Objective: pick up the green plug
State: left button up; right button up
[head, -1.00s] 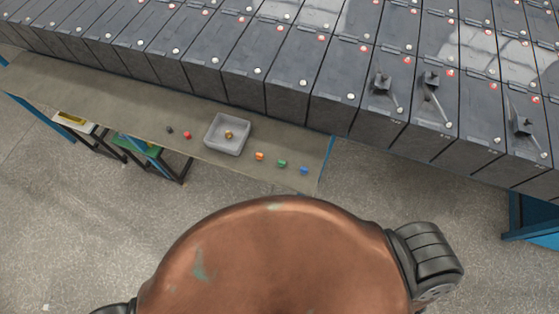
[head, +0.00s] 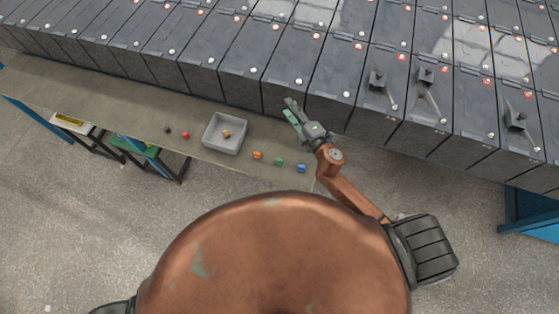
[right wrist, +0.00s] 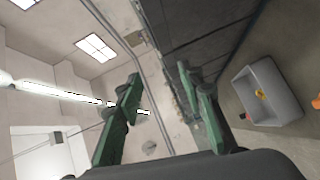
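The green plug (head: 279,161) stands on the narrow table between the orange and blue plugs in the head view. My right gripper (head: 291,109) is above and behind the plugs, near the front face of the battery row. In the right wrist view its two green fingers (right wrist: 158,95) are spread apart with nothing between them. The green plug cannot be made out in the right wrist view. My left gripper is not in view.
A grey tray (head: 211,143) holding a yellow-orange plug (head: 227,133) sits left of the orange plug (head: 257,155). A blue plug (head: 301,168) is near the table's right end. Red (head: 186,134) and black (head: 168,130) plugs are further left. Battery boxes (head: 240,85) line the back.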

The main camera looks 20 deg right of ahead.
jog(key=a+r+n+g+y, duration=0.2)
jog(key=a+r+n+y, duration=0.25)
jog(key=a+n, duration=0.4)
jog(key=s+a+f+n+g+y, duration=0.2)
jog(key=s+a+n+g+y, duration=0.15)
jog(key=a+n, duration=0.2)
jog(key=n+g+h, duration=0.8)
jog(key=n+h, duration=0.1)
jog(key=n, duration=0.5)
send_near(279, 160)
jog(key=f, duration=0.3)
jog(key=shift+w+d, duration=0.1)
jog(key=shift+w, duration=0.3)
jog(key=x, duration=0.3)
jog(key=a+p+x, duration=0.1)
jog(key=x, duration=0.2)
jog(key=shift+s+r, duration=0.1)
jog(key=shift+a+f, duration=0.15)
jog(key=shift+f, duration=0.35)
jog(key=shift+c, duration=0.4)
